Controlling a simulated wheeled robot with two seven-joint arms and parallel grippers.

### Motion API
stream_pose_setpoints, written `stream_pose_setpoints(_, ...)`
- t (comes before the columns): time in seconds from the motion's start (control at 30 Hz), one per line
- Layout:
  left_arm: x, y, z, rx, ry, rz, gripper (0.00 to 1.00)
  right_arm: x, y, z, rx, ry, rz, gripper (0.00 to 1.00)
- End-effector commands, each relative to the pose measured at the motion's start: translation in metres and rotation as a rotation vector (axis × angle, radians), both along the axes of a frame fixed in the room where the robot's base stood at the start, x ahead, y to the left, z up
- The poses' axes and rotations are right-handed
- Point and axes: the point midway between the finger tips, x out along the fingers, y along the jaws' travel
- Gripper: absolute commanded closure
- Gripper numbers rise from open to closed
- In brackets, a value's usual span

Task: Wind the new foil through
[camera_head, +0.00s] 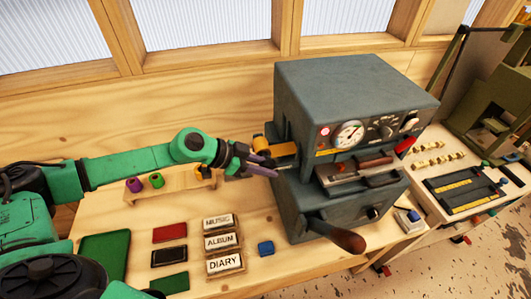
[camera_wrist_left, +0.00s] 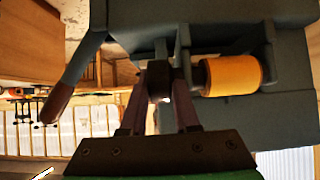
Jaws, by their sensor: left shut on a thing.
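A grey foil press (camera_head: 355,85) stands on the bench, with a dial and switches on its front. A gold foil roll (camera_head: 262,142) sits on its left side, and it shows close up in the left wrist view (camera_wrist_left: 232,76). My left gripper (camera_head: 268,169) is at the press's left side, just below that roll. In the left wrist view its fingers (camera_wrist_left: 164,85) are shut on a small dark knob-like part (camera_wrist_left: 159,78), beside the gold roll. Any foil strip is too small to tell. My right gripper is not in view.
A wooden rack (camera_head: 172,187) holds purple (camera_head: 133,184) and green (camera_head: 156,180) rolls. Type blocks reading MUSIC, ALBUM and DIARY (camera_head: 224,264) and coloured covers (camera_head: 169,233) lie in front. A wooden-gripped lever (camera_head: 348,240) juts from the press. A type tray (camera_head: 470,188) is at the right.

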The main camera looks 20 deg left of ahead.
Motion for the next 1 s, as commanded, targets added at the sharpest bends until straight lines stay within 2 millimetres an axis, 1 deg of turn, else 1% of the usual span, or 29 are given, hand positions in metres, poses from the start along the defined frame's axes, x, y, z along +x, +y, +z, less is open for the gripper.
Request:
stream_pose_setpoints(0.03, 0.0029, -0.0014, 0.0042, 0.035, 0.007, -0.003, 1.0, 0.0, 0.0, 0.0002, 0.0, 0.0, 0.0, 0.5)
stream_pose_setpoints(0.3, 0.002, -0.003, 0.0, 0.229, 0.139, -0.002, 1.0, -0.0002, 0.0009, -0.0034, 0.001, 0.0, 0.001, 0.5)
stream_pose_setpoints(0.5, 0.0016, -0.0034, -0.0012, 0.333, 0.208, -0.001, 1.0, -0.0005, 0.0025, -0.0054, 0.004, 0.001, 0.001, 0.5)
stream_pose_setpoints(0.7, 0.0005, -0.0029, -0.0026, 0.396, 0.252, -0.001, 1.0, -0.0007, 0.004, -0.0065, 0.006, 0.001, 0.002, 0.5)
stream_pose_setpoints(1.0, 0.0001, -0.0022, -0.0037, 0.422, 0.268, -0.001, 1.0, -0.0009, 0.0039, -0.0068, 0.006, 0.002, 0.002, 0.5)
